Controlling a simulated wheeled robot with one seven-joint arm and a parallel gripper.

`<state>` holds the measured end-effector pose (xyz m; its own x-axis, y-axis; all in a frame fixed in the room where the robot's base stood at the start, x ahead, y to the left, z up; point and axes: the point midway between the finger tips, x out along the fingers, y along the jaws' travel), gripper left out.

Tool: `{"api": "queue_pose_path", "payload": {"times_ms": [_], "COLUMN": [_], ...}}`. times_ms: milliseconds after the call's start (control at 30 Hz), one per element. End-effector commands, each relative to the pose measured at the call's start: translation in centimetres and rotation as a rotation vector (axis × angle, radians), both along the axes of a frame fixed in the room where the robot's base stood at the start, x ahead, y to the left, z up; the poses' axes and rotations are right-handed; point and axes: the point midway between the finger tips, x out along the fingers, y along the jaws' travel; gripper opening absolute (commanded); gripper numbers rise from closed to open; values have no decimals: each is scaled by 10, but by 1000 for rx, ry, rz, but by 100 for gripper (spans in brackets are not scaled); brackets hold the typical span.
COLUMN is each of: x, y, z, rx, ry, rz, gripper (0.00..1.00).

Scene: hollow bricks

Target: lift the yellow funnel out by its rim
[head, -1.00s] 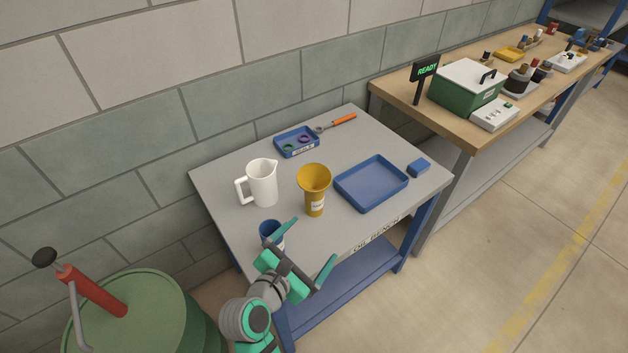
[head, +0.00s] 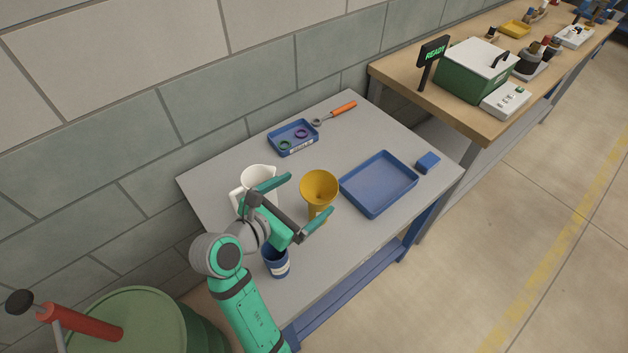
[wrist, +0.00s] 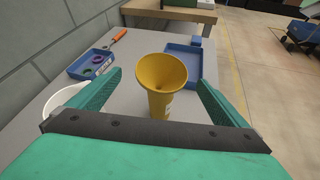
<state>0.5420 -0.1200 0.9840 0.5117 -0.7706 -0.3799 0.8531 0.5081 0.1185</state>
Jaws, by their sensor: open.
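The yellow funnel (head: 319,184) stands upright on the grey bench, its wide mouth facing up. Below the cone is a narrower, similarly coloured body with a pale label; I cannot tell where the funnel ends and any holder begins. My gripper (head: 311,196) is open and empty, on the near left side of the funnel. In the wrist view the funnel (wrist: 162,72) shows ahead, in the gap between the two spread fingers (wrist: 159,82), with clear space on both sides. In the head view one finger partly covers its lower part.
A white jug (head: 258,175) stands close behind my gripper, partly hidden. A blue cup (head: 276,264) with a pale band stands near my forearm. A blue tray (head: 379,184) lies right of the funnel, with a small blue block (head: 428,162) beyond. A small blue bin (head: 293,137) sits behind.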

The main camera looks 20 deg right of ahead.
Motion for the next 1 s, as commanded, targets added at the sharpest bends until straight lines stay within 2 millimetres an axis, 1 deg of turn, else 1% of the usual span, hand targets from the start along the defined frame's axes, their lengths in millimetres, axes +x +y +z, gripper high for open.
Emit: {"api": "queue_pose_path", "payload": {"times_ms": [100,233,533,800,900,1000], "x": [8,17,29,47,51,52], "y": [-16,-32,-47,-73,-79,-81], "z": [-7,-14,-22,-36,-38,-39], "rx": [0,0,1,1,1,1], "ry": [3,2,0,1,-1,-1], "rz": [-6,-9,-4,-1,-2,-2], "gripper": [97,97,97,97,97,97]}}
